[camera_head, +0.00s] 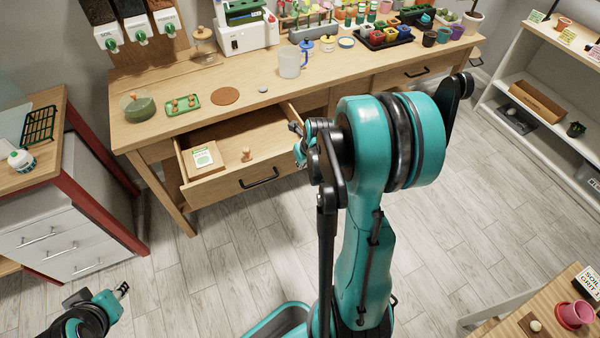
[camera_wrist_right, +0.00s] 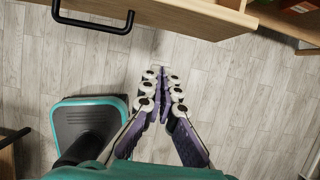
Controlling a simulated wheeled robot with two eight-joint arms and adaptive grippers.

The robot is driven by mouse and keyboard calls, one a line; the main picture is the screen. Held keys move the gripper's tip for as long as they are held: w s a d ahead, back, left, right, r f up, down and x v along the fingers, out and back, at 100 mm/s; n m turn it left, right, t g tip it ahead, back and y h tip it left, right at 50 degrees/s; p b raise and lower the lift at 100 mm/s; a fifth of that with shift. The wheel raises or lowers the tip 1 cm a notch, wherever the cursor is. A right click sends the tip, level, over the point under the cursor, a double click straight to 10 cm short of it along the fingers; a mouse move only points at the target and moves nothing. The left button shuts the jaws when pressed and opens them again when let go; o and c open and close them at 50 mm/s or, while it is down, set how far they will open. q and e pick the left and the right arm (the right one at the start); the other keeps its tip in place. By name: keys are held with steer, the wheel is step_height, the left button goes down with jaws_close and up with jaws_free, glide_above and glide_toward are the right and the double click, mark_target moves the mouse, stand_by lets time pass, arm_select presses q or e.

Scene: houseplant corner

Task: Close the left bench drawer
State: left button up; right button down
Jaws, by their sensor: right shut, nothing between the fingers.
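The left bench drawer (camera_head: 222,189) is pulled well out from the wooden bench, with its black handle (camera_head: 260,178) on the front. A seed packet box and small wooden items lie inside. My right gripper (camera_head: 297,140) is beside the drawer's right front corner, partly hidden by my arm. In the right wrist view my right gripper (camera_wrist_right: 160,72) is shut and empty. There the drawer front (camera_wrist_right: 170,12) crosses the top, with the handle (camera_wrist_right: 92,22) left of the fingers; a gap of floor shows between. My left gripper (camera_head: 122,289) is low at the left, away from the drawer; its jaws are too small to judge.
The bench top (camera_head: 190,75) holds a green jar, a green tray, a cork mat and a mug. The right bench drawer (camera_head: 415,75) looks shut. A red-framed cabinet (camera_head: 75,200) stands at left, a white shelf (camera_head: 540,140) at right. The floor before the bench is open.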

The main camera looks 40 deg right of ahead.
mark_target(293, 163)
steer(key=w+f+b, duration=0.2)
steer(key=f, duration=0.1)
steer(key=w+d+f+b, duration=0.1)
steer(key=w+f, duration=0.2)
steer(key=w+f+b, duration=0.2)
steer(key=f, duration=0.1)
steer(key=shift+w+d+f+b, duration=0.2)
steer(key=shift+d+b, duration=0.1)
steer(key=shift+d, duration=0.1)
steer(key=shift+w, duration=0.1)
